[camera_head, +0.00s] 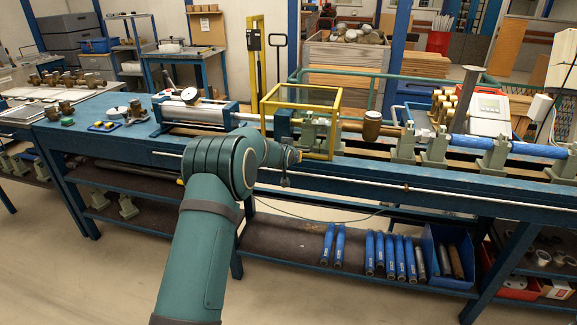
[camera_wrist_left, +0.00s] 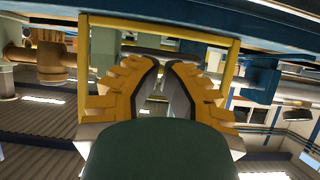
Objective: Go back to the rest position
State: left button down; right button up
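My left arm comes in from the bottom of the head view and reaches over the blue testbench (camera_head: 400,180). My left gripper (camera_head: 297,156) is small and partly hidden there, at the lower left side of the yellow frame (camera_head: 337,110). In the left wrist view my left gripper (camera_wrist_left: 163,68) points toward the same yellow frame (camera_wrist_left: 229,65). Its two orange-and-dark fingers lean toward each other with a narrow gap between them. I see nothing held in the gap. My right gripper is in neither view.
A brass meter (camera_head: 372,125) sits on the bench line right of the frame, with blue pipes (camera_head: 470,143) beyond. The floor in front is clear.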

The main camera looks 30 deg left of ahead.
pick_arm(q)
jog(key=s+d+f+g+h, duration=0.4)
jog(key=s+d+f+g, duration=0.1)
jog(key=s+d+f, duration=1.5)
jog(key=s+d+f+g+h, duration=0.1)
jog(key=s+d+f, duration=0.1)
jog(key=s, duration=0.6)
jog(key=s+d+f+g, duration=0.1)
jog(key=s+d+g, duration=0.1)
jog(key=s+d, duration=0.3)
jog(key=s+d+f+m+g+h, duration=0.1)
jog(key=s+d+f+g, duration=0.1)
jog(key=s, duration=1)
jog(key=shift+s+d+f+h, duration=0.15)
jog(key=shift+d+f+h, duration=0.2)
jog(key=shift+d, duration=0.4)
jog(key=shift+a, duration=0.1)
